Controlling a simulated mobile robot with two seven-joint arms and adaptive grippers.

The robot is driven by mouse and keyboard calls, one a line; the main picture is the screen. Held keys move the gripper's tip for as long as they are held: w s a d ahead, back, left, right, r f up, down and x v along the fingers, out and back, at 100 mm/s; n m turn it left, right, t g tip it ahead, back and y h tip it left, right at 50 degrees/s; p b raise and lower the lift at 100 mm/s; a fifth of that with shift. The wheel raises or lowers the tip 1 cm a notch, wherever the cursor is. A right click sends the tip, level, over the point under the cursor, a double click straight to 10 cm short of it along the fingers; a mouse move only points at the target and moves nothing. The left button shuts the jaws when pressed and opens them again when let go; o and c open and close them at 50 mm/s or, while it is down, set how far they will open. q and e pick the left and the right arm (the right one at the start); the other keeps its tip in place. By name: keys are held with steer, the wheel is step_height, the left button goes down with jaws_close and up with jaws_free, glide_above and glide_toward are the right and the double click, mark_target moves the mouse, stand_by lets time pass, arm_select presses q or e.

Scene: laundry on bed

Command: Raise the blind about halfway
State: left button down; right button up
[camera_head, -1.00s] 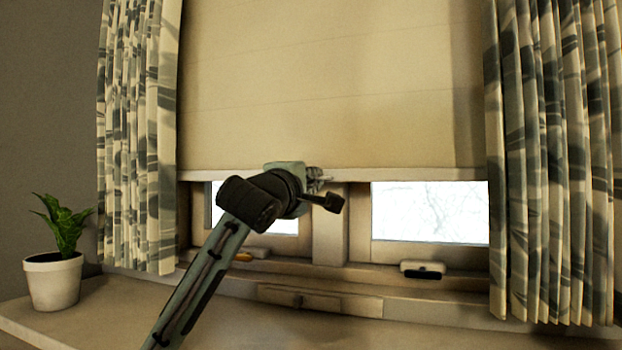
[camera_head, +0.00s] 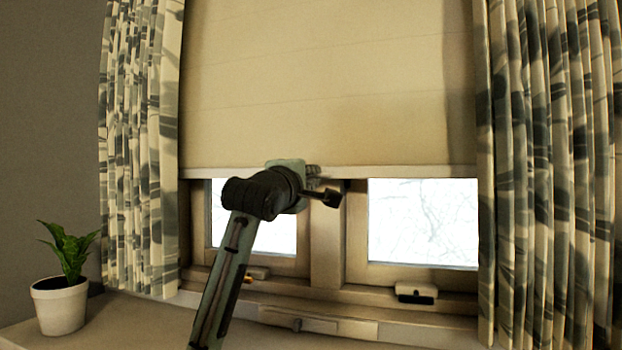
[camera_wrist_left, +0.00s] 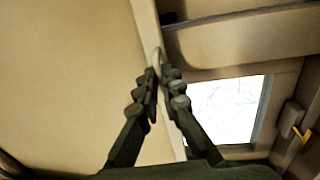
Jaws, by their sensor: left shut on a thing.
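The beige blind (camera_head: 320,85) hangs in front of the upper window, and its pale bottom bar (camera_head: 400,171) is above the lower panes. In the left wrist view the blind (camera_wrist_left: 65,80) fills the left side. My left gripper (camera_head: 312,178) is at the bottom bar near its middle. In the left wrist view my left gripper (camera_wrist_left: 161,72) is shut on a small pale pull tab (camera_wrist_left: 157,57) at the bar's edge. The fingers partly hide the tab. My right gripper is not in view.
Patterned curtains hang left (camera_head: 140,140) and right (camera_head: 545,160) of the blind. A potted plant (camera_head: 60,303) stands on the sill at the left. Window handles (camera_head: 416,292) are on the lower frame. A flat bar (camera_head: 318,321) lies along the sill below.

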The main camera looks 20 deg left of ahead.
arm_select(q)
step_height(320, 180, up, 7)
steer(key=p, duration=0.3)
steer(key=shift+f, duration=0.1)
step_height(320, 180, up, 4)
steer(key=shift+f+p, duration=0.1)
steer(key=shift+p, duration=0.5)
step_height(320, 180, up, 10)
glide_above(319, 123)
steer(key=s, duration=0.5)
steer(key=shift+w+a, duration=0.1)
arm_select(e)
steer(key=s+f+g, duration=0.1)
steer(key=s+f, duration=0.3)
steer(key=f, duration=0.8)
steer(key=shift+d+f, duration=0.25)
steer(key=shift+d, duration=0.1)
arm_select(q)
steer(key=c, duration=1.7)
jaws_free()
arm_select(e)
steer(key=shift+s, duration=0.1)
